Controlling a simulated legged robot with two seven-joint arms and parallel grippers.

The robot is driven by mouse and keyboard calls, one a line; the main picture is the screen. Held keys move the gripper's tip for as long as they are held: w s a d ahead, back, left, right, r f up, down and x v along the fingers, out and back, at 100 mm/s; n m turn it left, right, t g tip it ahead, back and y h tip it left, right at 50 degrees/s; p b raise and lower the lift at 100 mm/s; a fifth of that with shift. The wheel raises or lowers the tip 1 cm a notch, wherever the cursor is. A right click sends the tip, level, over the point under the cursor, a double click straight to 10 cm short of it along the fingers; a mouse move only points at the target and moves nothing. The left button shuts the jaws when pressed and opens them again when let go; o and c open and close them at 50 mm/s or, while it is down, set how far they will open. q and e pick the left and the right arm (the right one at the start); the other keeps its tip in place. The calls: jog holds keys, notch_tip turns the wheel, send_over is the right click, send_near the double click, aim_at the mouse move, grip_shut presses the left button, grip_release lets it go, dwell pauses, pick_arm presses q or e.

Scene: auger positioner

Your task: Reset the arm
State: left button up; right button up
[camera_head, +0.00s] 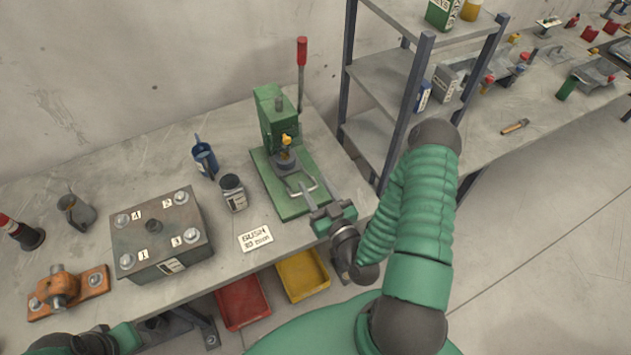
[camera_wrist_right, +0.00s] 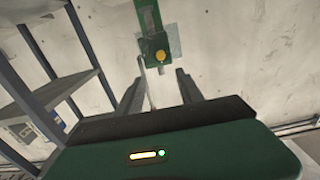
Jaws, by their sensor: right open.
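A green press (camera_head: 275,125) stands on the bench, with a round dark part and a yellow-orange piece at its middle. Its lever (camera_head: 301,62), with a red grip, stands nearly upright at the right of the press. My right gripper (camera_head: 302,186) is open above the front of the press's green base, fingers pointing at the press, well below the red grip. In the right wrist view the press (camera_wrist_right: 152,45) shows beyond the open fingers (camera_wrist_right: 158,82); a thin light rod appears between them. My left gripper (camera_head: 138,334) is partly visible at the bottom left; its jaws are unclear.
Red (camera_head: 242,303) and yellow (camera_head: 303,275) bins sit below the bench edge. A metal shelf (camera_head: 385,80) stands close on the right.

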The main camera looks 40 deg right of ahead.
jog(key=shift+a+r, duration=0.1)
jog(key=shift+a, duration=0.05)
dwell(0.3)
jog(key=w+a+f+n+g+y+b, duration=0.2)
jog(key=a+f+n+g+y+b, duration=0.15)
jog(key=f, duration=0.25)
jog(key=w+a+f+n+g+y+b, duration=0.1)
jog(key=a+f+n+g+y+b, duration=0.2)
jog(key=f, duration=0.4)
jog(key=s+a+r+m+g+h+b, duration=0.2)
jog(key=s+a+r+m+g+b, duration=0.1)
jog(key=s+g, duration=0.5)
jog(key=s+a+r+b, duration=0.1)
jog(key=s+a+b, duration=0.1)
jog(key=a, duration=0.1)
jog(key=shift+s+m, duration=0.2)
jog(key=shift+m, duration=0.15)
jog(key=shift+a+g+h, duration=0.1)
jog(key=shift+g+h, duration=0.15)
